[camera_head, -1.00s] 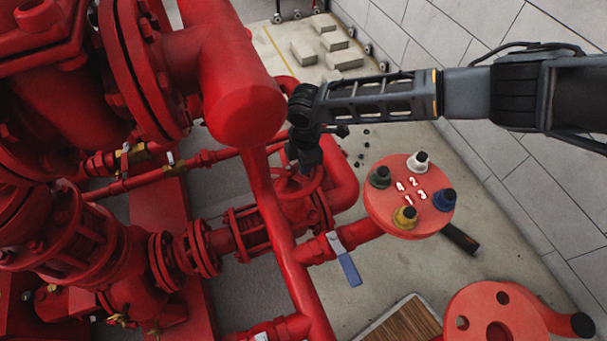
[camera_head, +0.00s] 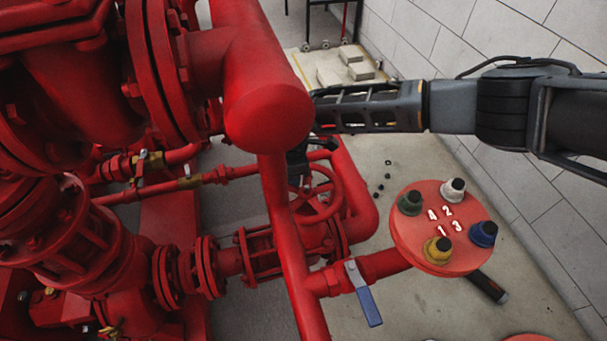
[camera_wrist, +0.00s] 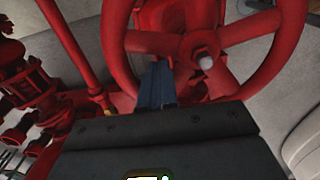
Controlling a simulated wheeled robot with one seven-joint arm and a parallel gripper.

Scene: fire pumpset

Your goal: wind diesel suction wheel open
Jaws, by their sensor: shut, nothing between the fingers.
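The red suction handwheel (camera_head: 332,200) sits on a red valve among the pipes, with spokes and a round rim. It fills the upper part of the wrist view (camera_wrist: 205,43), with a pale stem end at its hub. My gripper (camera_head: 298,178) is at the wheel's upper left side in the head view, partly hidden by the big red pipe end. In the wrist view my gripper's dark blue fingers (camera_wrist: 156,85) are shut together and empty. They overlap the gap inside the rim, left of the hub and below a spoke. I cannot tell whether they touch the wheel.
A large red pipe end (camera_head: 268,115) stands close to my arm. A red vertical pipe (camera_head: 285,240) runs left of the wheel. A blue-handled valve (camera_head: 364,295) and a round red plate with numbered coloured knobs (camera_head: 440,255) are to the right.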

